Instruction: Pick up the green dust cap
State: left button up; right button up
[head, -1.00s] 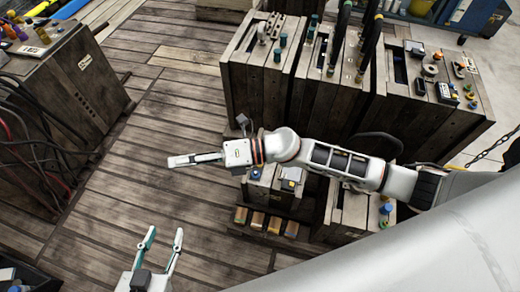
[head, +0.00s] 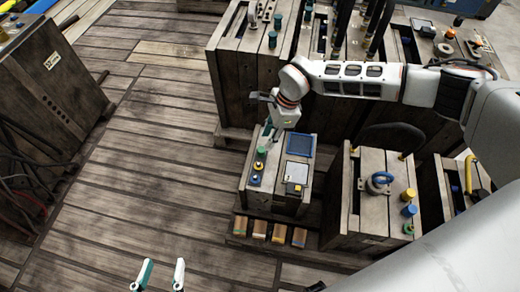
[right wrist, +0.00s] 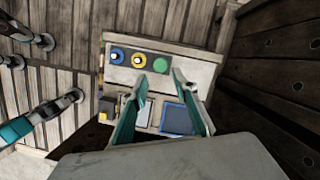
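The green dust cap (head: 261,152) stands at the far end of a row on top of a low wooden crate (head: 246,186). In the right wrist view the green cap (right wrist: 160,65) shows as a round disc just beyond my open fingertips, roughly midway between them. My right gripper (head: 268,139) points down over the crate's far end; in the right wrist view its teal fingers (right wrist: 160,76) are apart with nothing held between them. I cannot tell the height gap to the cap. My left gripper (head: 164,275) is open and empty at the bottom edge, partly cut off.
Yellow (head: 258,165) and blue (head: 255,179) round pieces sit close beside the green cap. A blue-framed tray (head: 301,144) and a grey panel (head: 298,172) lie on the same crate. Taller crates (head: 235,95) stand behind. Small blocks (head: 260,230) lie in front. Planks at left are clear.

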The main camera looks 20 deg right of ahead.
aim_at(263, 150)
jog(key=b+x, duration=0.1)
jog(key=x, duration=0.2)
jog(key=shift+s, duration=0.1)
jog(key=b+x, duration=0.1)
jog(key=x, duration=0.3)
jog(key=shift+d+b, duration=0.1)
jog(key=shift+b, duration=0.25)
jog(key=shift+f, duration=0.1)
jog(key=shift+w+r, duration=0.25)
jog(key=shift+r, duration=0.05)
pick_arm(q)
jog(key=shift+s+d+n+h, duration=0.15)
jog(key=shift+d+n+h, duration=0.25)
jog(key=shift+d+n, duration=0.95)
pick_arm(e)
jog(key=c, duration=0.5)
